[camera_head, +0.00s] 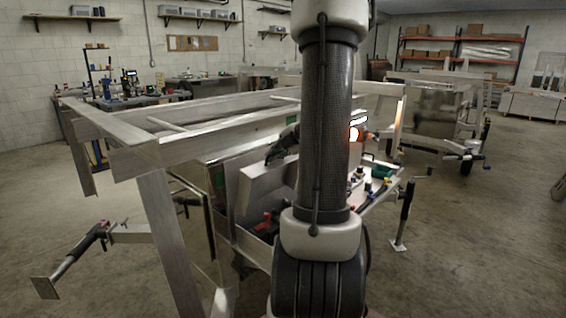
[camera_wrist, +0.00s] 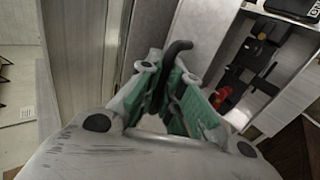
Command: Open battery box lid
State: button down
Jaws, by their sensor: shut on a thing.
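The battery box lid is a pale aluminium panel (camera_head: 258,192), raised and tilted up under the trailer frame in the head view. In the wrist view a pale panel (camera_wrist: 202,38), which looks like the lid, runs up past the fingers. My gripper (camera_head: 283,146) is at the lid's upper edge, partly hidden by my arm. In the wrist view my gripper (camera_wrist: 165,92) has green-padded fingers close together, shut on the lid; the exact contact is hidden. A dark curved piece (camera_wrist: 178,48) shows just beyond the fingertips. Below the lid, the box interior shows a red item (camera_head: 264,222).
The trailer's aluminium frame rail (camera_head: 205,138) passes close beside and above the lid. A front post (camera_head: 170,235) and a jack arm (camera_head: 75,258) stand at left. Another jack leg (camera_head: 403,215) stands at right. Open floor (camera_head: 480,245) lies on the right.

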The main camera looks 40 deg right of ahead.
jog(key=shift+w+r+g, duration=0.15)
jog(key=shift+w+g, duration=0.35)
jog(key=shift+w, duration=0.2)
jog(key=shift+a, duration=0.1)
jog(key=c, duration=1.9)
grip_release()
jog(key=shift+o, duration=0.2)
jog(key=shift+s+r, duration=0.15)
jog(key=shift+s, duration=0.05)
jog(key=s+d, duration=0.1)
jog(key=s, duration=1.1)
jog(key=shift+s+r, duration=0.25)
